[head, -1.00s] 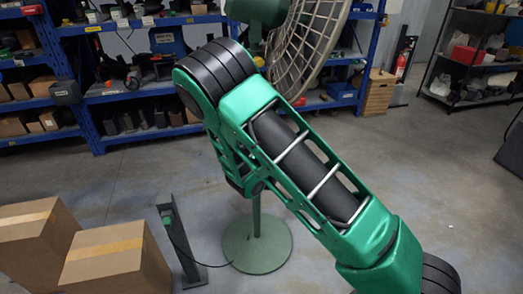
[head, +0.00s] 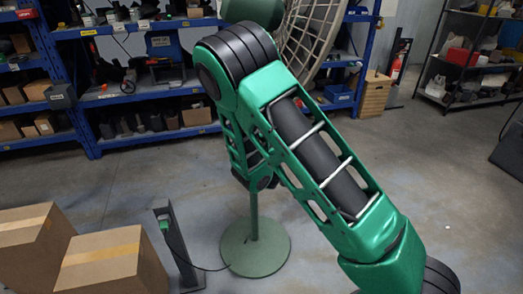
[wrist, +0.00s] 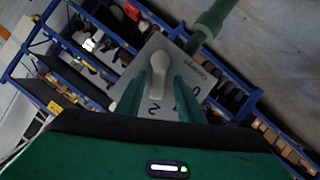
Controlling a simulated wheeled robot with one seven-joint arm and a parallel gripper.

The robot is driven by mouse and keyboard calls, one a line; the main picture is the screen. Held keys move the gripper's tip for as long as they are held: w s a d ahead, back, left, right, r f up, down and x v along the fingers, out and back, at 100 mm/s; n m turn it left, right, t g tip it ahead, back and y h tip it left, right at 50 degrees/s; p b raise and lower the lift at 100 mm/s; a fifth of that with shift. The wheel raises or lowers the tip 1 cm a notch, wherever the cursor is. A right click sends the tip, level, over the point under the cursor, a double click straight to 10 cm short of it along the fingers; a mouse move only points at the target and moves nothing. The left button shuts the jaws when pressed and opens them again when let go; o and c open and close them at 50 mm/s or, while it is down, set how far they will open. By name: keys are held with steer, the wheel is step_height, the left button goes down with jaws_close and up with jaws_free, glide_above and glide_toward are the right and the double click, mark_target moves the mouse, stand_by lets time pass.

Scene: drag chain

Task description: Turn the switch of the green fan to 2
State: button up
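The green fan stands behind my arm in the head view, with its round base (head: 255,247), motor housing (head: 254,10) and wire cage (head: 312,32) showing. My arm hides its switch there. In the wrist view, the grey switch plate (wrist: 187,63) carries a pale knob (wrist: 160,66) and the digits 2, 1 and 0 around its near side. The fan's green pole (wrist: 213,18) shows beyond it. My gripper (wrist: 158,82) is open, with one green finger on each side of the knob. I cannot tell whether they touch it. My gripper is hidden in the head view.
Cardboard boxes (head: 112,262) stand at the lower left. A dark post (head: 178,245) with a cable running to the fan base stands beside them. Blue shelves (head: 90,147) line the back. The floor right of the fan base is clear.

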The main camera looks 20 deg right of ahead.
steer(key=shift+r, duration=0.2)
steer(key=v, duration=1)
steer(key=shift+s, duration=0.3)
steer(key=s+d+r+m+g+h, duration=0.2)
steer(key=s+d+m+g, duration=0.4)
steer(key=d, duration=0.5)
steer(key=s+d+r+m+g+h, duration=0.25)
steer(key=s+d, duration=0.55)
steer(key=d, duration=0.4)
steer(key=s+a+r+g+y, duration=0.1)
steer(key=s+r+y, duration=0.1)
steer(key=s, duration=0.6)
steer(key=s+a+r+m+g+y, duration=0.1)
steer(key=s+a+r+g+y, duration=0.1)
steer(key=s, duration=0.6)
steer(key=s+a+r+m+g+y, duration=0.1)
steer(key=s+r+g+y, duration=0.1)
steer(key=s, duration=0.7)
steer(key=shift+a+r+y, duration=0.3)
steer(key=shift+r+y, duration=0.3)
steer(key=shift+y, duration=0.25)
